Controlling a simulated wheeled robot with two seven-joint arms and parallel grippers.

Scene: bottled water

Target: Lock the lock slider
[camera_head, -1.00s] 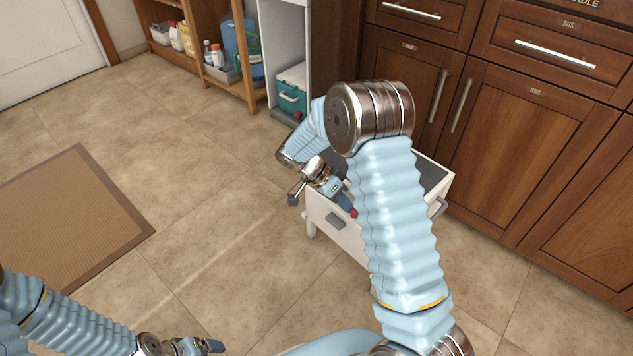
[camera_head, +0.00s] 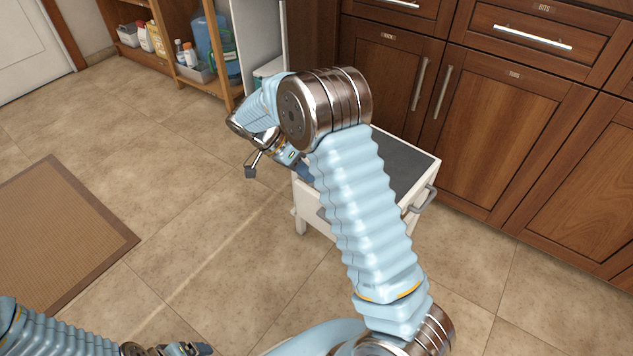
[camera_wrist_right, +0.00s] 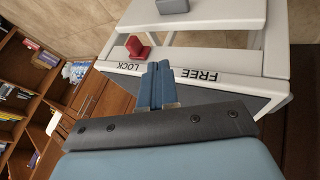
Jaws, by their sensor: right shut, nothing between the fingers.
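The red lock slider (camera_wrist_right: 137,46) sits on a white rail in the right wrist view, next to the word LOCK. The word FREE is farther right along the same white edge (camera_wrist_right: 235,80). My right gripper (camera_wrist_right: 157,82) is shut and empty. Its blue fingertips appear over the edge between the two words, below and right of the slider in that picture. I cannot tell whether they touch anything. In the head view, my right gripper (camera_head: 304,170) is at the left side of the small white cabinet (camera_head: 426,182), where my arm hides the slider. My left gripper (camera_head: 188,349) is at the bottom edge, its jaws unclear.
The white cabinet has a dark grey top (camera_head: 400,162) and a grey side handle (camera_head: 422,200). Brown wooden cabinets (camera_head: 500,130) stand behind it. A shelf with bottles (camera_head: 190,60) is at the back left. Tiled floor (camera_head: 200,240) is clear left of the cabinet.

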